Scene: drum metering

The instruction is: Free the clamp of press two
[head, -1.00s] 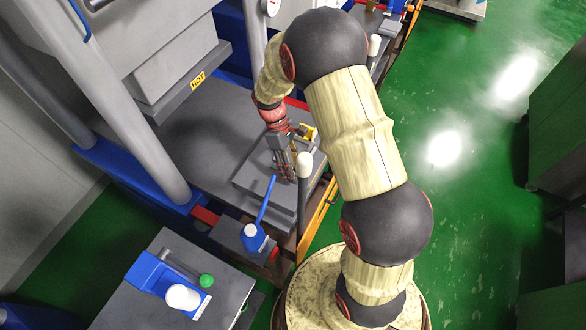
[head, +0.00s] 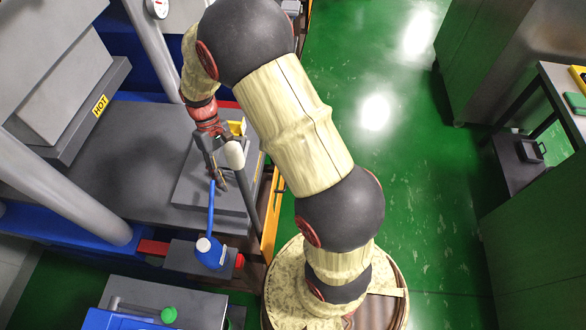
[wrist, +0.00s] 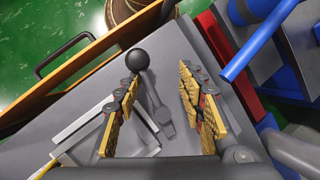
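My gripper (head: 218,180) is low over the grey plate (head: 190,188) at the front edge of the press bed, beside a white-tipped post. In the wrist view my gripper (wrist: 160,78) has its two fingers spread apart. A grey lever (wrist: 152,88) with a black ball knob (wrist: 137,59) shows between them, the knob close to the left fingertip. The lever looks like the clamp's handle; the frames do not show whether the clamp is locked. In the head view this lever is hidden by my gripper and arm.
A blue lever (head: 211,208) on a blue, white-capped base (head: 209,253) stands near the plate; the blue lever also shows in the wrist view (wrist: 262,42). The white-tipped post (head: 234,154) is close to my gripper. Green floor lies right.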

